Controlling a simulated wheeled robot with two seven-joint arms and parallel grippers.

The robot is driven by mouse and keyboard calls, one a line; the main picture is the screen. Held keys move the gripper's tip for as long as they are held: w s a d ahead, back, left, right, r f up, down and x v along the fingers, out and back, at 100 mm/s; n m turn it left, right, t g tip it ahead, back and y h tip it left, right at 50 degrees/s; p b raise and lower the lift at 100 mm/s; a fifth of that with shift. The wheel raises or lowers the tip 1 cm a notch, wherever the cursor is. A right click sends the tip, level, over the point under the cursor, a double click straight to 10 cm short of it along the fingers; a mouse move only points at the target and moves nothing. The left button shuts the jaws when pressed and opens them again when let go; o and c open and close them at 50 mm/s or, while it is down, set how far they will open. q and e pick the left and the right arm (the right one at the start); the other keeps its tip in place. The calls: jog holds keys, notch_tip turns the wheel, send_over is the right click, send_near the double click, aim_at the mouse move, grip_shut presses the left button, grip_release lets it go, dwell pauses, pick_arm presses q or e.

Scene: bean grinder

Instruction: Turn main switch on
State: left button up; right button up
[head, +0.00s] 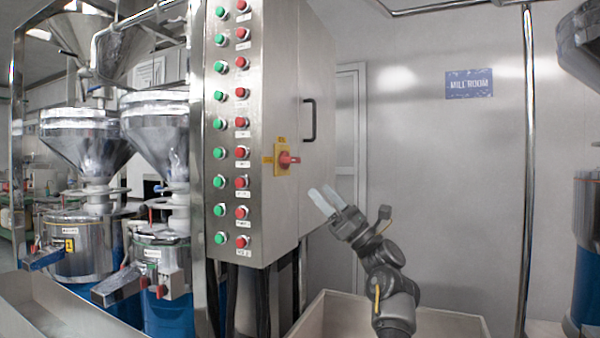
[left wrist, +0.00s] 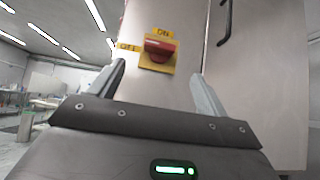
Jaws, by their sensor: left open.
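The main switch is a red rotary knob (head: 287,160) on a yellow plate (head: 281,172), fixed to the steel control cabinet (head: 283,70). In the left wrist view the red knob (left wrist: 160,46) lies roughly level, with the ON label (left wrist: 163,33) above and the OFF label (left wrist: 128,47) to its left. My left gripper (head: 321,191) is open and empty, below and to the right of the switch in the head view. In the left wrist view its fingers (left wrist: 158,70) stand apart, with the knob seen between and beyond them. My right gripper does not show.
The cabinet front carries columns of green and red buttons (head: 241,121), and its side has a black door handle (head: 309,119). Steel hoppers (head: 85,135) stand at the left. A beige bin (head: 335,310) lies below the arm. A vertical pipe (head: 527,170) stands at the right.

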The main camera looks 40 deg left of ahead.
aim_at(291, 160)
pick_arm(q)
jog(key=p+x, duration=0.1)
jog(key=x, duration=0.9)
jog(key=shift+a+r+p, duration=0.25)
jog(key=shift+p, duration=0.05)
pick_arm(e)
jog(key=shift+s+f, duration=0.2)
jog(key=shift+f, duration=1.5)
pick_arm(q)
jog(key=shift+c, duration=0.3)
jog(key=shift+t, duration=0.3)
jog(key=c, duration=0.9)
